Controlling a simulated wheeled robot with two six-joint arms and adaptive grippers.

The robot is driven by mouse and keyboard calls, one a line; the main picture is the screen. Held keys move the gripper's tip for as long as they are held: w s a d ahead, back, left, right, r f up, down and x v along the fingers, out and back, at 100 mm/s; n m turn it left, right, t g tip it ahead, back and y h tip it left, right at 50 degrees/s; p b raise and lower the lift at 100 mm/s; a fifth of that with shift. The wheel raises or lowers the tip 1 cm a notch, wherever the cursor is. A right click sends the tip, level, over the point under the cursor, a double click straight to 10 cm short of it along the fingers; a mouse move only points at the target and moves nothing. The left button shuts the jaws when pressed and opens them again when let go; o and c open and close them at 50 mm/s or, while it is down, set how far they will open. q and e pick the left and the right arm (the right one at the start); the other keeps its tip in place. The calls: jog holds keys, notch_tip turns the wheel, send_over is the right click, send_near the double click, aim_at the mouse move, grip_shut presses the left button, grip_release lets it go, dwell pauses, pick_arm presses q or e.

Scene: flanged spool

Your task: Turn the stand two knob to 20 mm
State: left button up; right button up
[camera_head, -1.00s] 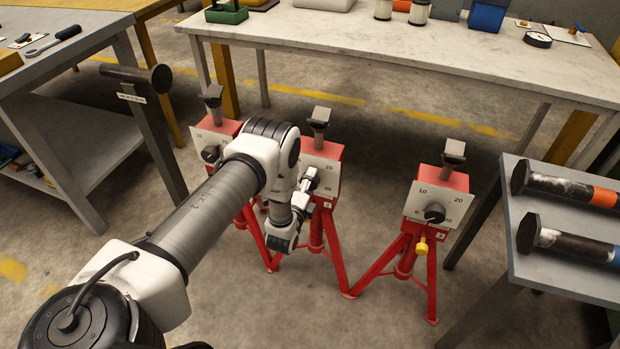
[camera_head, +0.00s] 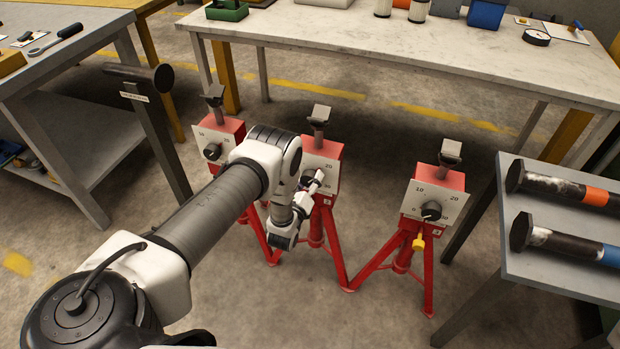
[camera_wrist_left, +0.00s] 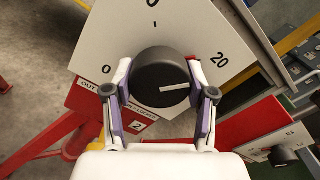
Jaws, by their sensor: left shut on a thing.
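Stand two (camera_head: 321,158) is the middle red tripod stand, with a white dial plate (camera_wrist_left: 185,30) and a grey V-shaped head. A small "2" label shows in the left wrist view. My left gripper (camera_head: 312,183) is at the plate, its fingers shut on the two sides of the round black stand two knob (camera_wrist_left: 160,72). The knob's white pointer line points right, a little below the "20" mark. The "0" is on the left and another mark is cut off at the top. In the head view the gripper hides the knob. My right gripper is out of view.
A similar stand (camera_head: 217,140) is on the left and another (camera_head: 436,195) on the right, with a yellow handle. A grey table (camera_head: 560,270) with dark flanged rods is at right. A long pale bench (camera_head: 420,50) is behind. A post (camera_head: 150,115) stands at left.

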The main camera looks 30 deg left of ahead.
pick_arm(q)
jog(key=shift+m, duration=0.5)
jog(key=o, duration=1.2)
jog(key=shift+c, duration=0.2)
jog(key=v, duration=1.2)
